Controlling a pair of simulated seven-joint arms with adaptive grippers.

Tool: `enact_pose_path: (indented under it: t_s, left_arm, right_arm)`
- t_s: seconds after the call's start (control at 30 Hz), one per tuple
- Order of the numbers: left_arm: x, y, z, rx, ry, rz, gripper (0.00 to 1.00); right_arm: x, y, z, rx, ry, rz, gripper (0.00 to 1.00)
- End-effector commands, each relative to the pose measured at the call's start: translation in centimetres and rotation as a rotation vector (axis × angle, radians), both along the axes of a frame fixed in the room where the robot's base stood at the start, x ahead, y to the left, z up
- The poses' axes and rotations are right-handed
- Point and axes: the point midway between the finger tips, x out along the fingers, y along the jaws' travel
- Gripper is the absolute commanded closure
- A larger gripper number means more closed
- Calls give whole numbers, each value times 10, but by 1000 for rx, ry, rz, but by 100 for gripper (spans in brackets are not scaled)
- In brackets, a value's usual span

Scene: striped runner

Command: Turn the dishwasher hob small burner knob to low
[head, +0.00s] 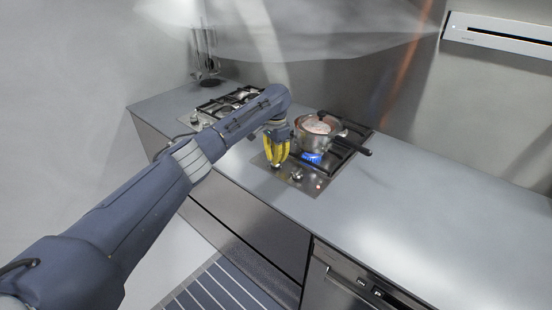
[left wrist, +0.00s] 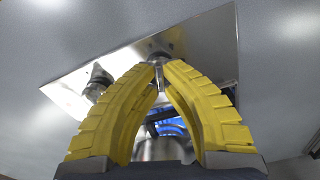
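The hob (head: 322,182) on the right carries a row of silver knobs on its front strip. My left gripper (head: 276,165) reaches down over the left end of that row. In the left wrist view its yellow fingers (left wrist: 161,64) converge around a silver knob (left wrist: 159,50) with a dark base, and the tips look closed on it. The fingers partly hide this knob. Another knob (left wrist: 98,82) stands free to the left; a free knob also shows in the head view (head: 297,175). I cannot read any knob marking. My right gripper is not in view.
A steel pot (head: 315,135) with a black handle (head: 352,146) stands on the hob close beside the gripper. A blue flame (head: 312,158) burns under it. A second hob (head: 225,105) lies further left. The counter (head: 430,205) to the right is clear.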

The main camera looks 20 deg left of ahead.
Motion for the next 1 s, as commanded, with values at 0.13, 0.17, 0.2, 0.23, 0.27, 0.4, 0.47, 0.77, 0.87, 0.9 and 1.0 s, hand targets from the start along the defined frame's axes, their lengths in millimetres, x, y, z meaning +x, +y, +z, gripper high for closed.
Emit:
enact_pose_path:
  t_s: [0.13,0.17,0.2,0.23,0.27,0.4,0.47,0.77,0.87,0.9,1.0]
  left_arm:
    - [0,0,0,-1,1,105,100]
    - [0,0,0,-1,1,124,100]
    - [0,0,0,-1,1,148,100]
    - [0,0,0,-1,1,163,100]
    - [0,0,0,-1,1,179,100]
    - [0,0,0,-1,1,237,100]
    - [0,0,0,-1,1,255,100]
    - [0,0,0,-1,1,297,100]
    - [0,0,0,-1,1,299,100]
    - [0,0,0,-1,1,299,100]
    - [0,0,0,-1,1,299,100]
  right_arm:
    - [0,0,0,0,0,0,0]
    - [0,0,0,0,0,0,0]
    - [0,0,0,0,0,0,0]
    - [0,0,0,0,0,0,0]
    - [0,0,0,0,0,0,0]
    - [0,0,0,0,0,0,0]
    - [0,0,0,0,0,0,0]
    - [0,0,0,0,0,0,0]
    - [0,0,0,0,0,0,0]
    - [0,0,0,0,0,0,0]
    - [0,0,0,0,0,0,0]
